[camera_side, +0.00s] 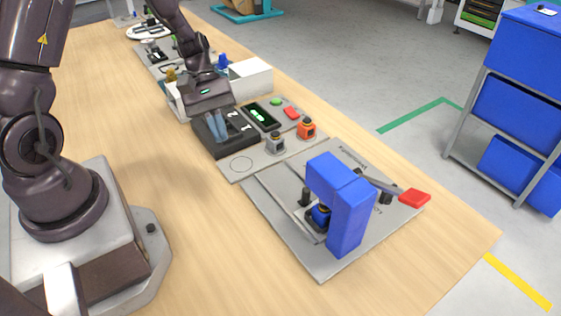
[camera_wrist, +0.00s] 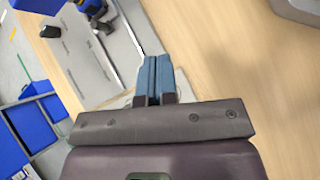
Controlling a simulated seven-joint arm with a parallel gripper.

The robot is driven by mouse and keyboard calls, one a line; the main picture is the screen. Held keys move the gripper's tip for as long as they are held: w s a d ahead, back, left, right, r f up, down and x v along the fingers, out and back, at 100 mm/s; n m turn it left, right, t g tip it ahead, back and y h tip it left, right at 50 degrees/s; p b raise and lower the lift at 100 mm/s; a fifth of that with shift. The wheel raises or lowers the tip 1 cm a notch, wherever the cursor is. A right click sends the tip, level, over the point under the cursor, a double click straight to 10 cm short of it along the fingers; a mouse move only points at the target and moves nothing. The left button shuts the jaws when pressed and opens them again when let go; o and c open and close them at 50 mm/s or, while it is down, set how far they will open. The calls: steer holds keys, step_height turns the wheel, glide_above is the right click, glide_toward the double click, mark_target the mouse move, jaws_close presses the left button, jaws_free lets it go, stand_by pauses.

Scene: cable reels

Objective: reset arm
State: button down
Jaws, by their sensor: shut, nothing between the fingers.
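My gripper (camera_side: 215,124) hangs over the grey control panel on the workbench in the side view, fingers pointing down near the dark block with white marks. In the wrist view its blue-grey fingers (camera_wrist: 153,78) are pressed together with nothing between them. Whether the fingertips touch the panel cannot be told.
A blue press-like fixture (camera_side: 349,215) with a red-handled lever (camera_side: 414,198) stands on a grey plate (camera_side: 290,228) at the near right. Orange (camera_side: 306,129) and grey (camera_side: 275,142) knobs sit beside my gripper. A white box (camera_side: 250,78) stands behind. Bare wood (camera_side: 130,110) lies left.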

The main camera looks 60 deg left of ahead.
steer(key=s+d+r+m+t+y, duration=0.2)
steer(key=r+m, duration=0.4)
steer(key=r, duration=0.4)
steer(key=s+d+r+m+t+y, duration=0.3)
steer(key=s+r+m+y, duration=0.3)
steer(key=r, duration=0.5)
steer(key=shift+s+d+m+t, duration=0.15)
steer(key=shift+s+m+t, duration=0.45)
steer(key=shift+t, duration=0.2)
steer(key=c, duration=1.8)
jaws_free()
steer(key=shift+r, duration=0.1)
